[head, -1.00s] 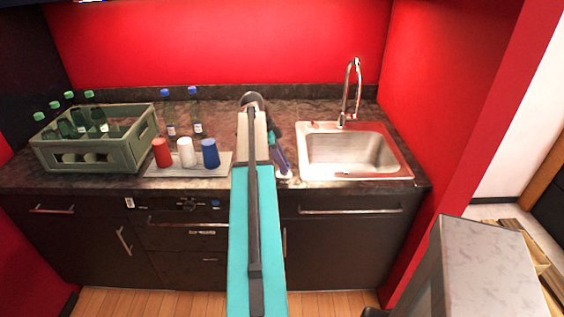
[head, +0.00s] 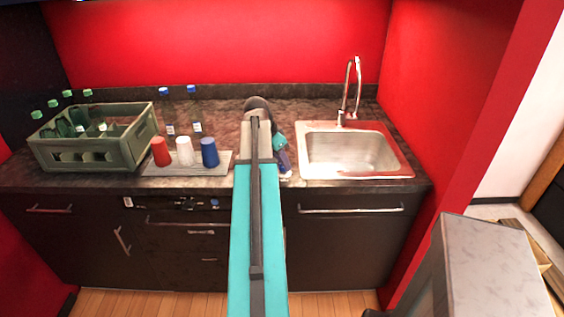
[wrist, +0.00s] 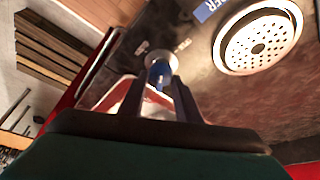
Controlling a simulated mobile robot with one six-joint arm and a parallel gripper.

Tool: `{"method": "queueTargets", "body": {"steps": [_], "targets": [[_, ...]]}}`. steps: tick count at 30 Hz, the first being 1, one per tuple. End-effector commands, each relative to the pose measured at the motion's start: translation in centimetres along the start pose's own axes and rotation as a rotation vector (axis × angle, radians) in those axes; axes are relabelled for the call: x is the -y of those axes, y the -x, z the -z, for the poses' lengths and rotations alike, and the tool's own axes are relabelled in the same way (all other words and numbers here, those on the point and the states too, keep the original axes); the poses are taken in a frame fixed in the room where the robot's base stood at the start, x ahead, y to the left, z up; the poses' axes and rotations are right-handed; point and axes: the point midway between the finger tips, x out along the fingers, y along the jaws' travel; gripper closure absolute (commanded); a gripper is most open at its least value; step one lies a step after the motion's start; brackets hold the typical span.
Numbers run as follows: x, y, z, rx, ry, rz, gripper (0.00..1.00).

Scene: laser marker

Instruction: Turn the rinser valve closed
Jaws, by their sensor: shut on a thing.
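In the wrist view, the rinser (wrist: 258,42) is a round white plate with many small holes, at the upper right on the dark counter. To its left is a small blue valve handle (wrist: 159,74) with a round silver part (wrist: 157,57) at its far end. My gripper (wrist: 156,84) has its two dark fingers on either side of the blue handle, shut on it. In the head view, my gripper (head: 286,174) is low over the counter's front, left of the sink, mostly behind my arm. The rinser and valve cannot be made out there.
The sink (head: 308,172) with its tall faucet (head: 346,92) is to the right. On the left are a green bottle crate (head: 85,160), two bottles, and red, white and blue cups on a tray (head: 160,170). A blue label (wrist: 212,8) lies beside the rinser.

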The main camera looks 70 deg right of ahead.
Motion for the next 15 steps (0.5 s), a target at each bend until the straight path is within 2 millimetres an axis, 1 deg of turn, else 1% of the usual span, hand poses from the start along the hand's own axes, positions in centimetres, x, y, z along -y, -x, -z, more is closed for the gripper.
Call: {"method": "queueTargets", "body": {"steps": [1,15], "targets": [[-0.38,-0.1,-0.16,0.002,0.035,0.012,0.92],[-0.58,-0.09,-0.05,0.003,0.395,0.16,0.92]]}}
